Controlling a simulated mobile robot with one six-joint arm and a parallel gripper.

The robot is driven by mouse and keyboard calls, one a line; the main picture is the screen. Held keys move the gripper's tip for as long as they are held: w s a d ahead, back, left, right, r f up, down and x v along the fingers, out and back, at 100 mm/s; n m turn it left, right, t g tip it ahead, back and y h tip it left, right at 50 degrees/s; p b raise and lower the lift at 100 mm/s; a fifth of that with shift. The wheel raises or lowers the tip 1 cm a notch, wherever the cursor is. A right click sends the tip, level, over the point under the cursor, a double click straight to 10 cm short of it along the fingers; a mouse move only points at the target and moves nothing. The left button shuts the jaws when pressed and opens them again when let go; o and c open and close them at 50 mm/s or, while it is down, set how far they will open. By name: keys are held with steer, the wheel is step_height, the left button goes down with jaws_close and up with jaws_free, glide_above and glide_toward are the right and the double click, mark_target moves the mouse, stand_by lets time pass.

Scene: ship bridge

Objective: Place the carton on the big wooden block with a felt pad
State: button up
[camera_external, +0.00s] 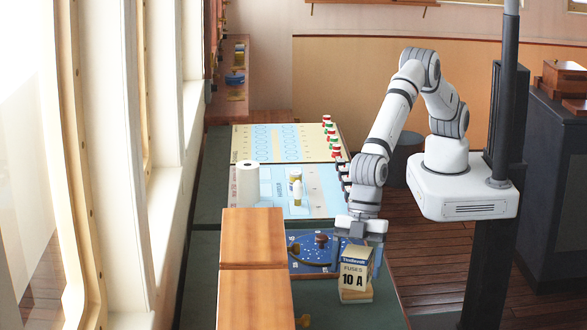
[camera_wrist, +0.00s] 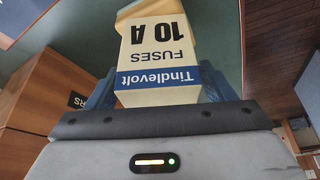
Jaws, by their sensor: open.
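The carton (camera_external: 355,269) is a cream box with a blue band, marked "Tindlevolt FUSES 10 A". It rests on a light wooden block (camera_external: 356,296) near the right edge of the green counter. My gripper (camera_external: 359,250) points down over the carton, with its fingers on either side of the upper part. In the wrist view the open blue fingers (camera_wrist: 156,92) flank the carton (camera_wrist: 158,60), and a strip of the wooden block (camera_wrist: 143,10) shows beyond it. No felt pad is visible; the block's top is mostly covered by the carton.
Two large orange-brown wooden boxes (camera_external: 252,238) stand left of the carton. A white roll (camera_external: 247,184) and a small bottle (camera_external: 296,187) stand farther back. A small brass object (camera_external: 302,321) lies at the front.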

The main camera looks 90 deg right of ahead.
steer(key=shift+r, duration=0.25)
steer(key=b+v, duration=0.2)
steer(key=v, duration=0.9)
steer(key=shift+d+r, duration=0.2)
steer(key=shift+r, duration=0.2)
steer(key=w+d+r+m+h, duration=0.1)
steer(key=w+d+r+m, duration=0.15)
steer(key=d, duration=0.85)
steer(key=w+d+r+m+t, duration=0.15)
steer(key=d+r, duration=0.25)
steer(key=d, duration=0.8)
steer(key=w+d+r+m+h, duration=0.1)
steer(key=w+d+r+m, duration=0.15)
steer(key=d, duration=0.85)
steer(key=s+d+f+m+h, duration=0.1)
steer(key=s+d+f+m, duration=0.1)
steer(key=s+d, duration=0.7)
steer(key=s+d+f+m+h, duration=0.1)
steer(key=s+d+m, duration=0.4)
steer(key=s+d, duration=0.5)
steer(key=d+f, duration=0.1)
steer(key=d, duration=0.5)
steer(key=shift+d, duration=0.25)
